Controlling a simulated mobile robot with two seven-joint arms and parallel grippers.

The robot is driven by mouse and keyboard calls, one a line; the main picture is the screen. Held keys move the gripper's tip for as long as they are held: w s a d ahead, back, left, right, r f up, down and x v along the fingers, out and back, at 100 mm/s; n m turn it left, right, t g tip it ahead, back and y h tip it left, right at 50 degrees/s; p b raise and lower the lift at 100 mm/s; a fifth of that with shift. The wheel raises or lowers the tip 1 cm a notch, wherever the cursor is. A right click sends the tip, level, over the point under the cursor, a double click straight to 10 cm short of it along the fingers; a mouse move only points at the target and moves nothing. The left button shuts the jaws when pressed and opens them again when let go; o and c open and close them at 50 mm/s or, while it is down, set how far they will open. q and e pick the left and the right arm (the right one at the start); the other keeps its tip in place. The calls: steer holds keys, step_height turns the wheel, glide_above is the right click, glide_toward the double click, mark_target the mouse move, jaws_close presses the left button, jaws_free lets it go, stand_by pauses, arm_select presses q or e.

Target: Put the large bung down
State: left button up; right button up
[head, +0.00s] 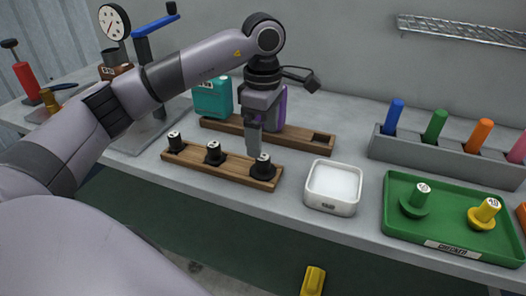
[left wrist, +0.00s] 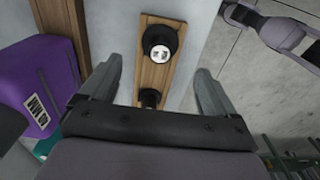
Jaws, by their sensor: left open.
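A wooden rack (head: 222,167) near the bench's front edge holds three black bungs with white-marked tops. The largest-looking bung (head: 262,166) stands upright at the rack's right end. The others are a middle bung (head: 214,153) and a left bung (head: 175,142). My left gripper (head: 254,147) points down just above the right-end bung, open, with nothing held. In the left wrist view, the right-end bung (left wrist: 160,42) stands in the rack beyond the spread fingers (left wrist: 156,88). Another bung (left wrist: 150,97) is partly hidden by the gripper body. My right gripper is not in view.
A white tray (head: 332,187) stands right of the rack, then a green tray (head: 440,235) with a green and a yellow plug. Behind are a slotted wooden holder (head: 300,136), a teal container (head: 213,98), a purple container (left wrist: 40,85) and a grey peg block (head: 445,157).

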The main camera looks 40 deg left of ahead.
mark_target(263, 157)
arm_select(q)
step_height(263, 157, up, 5)
steer(key=shift+r, duration=0.1)
stand_by(0.7)
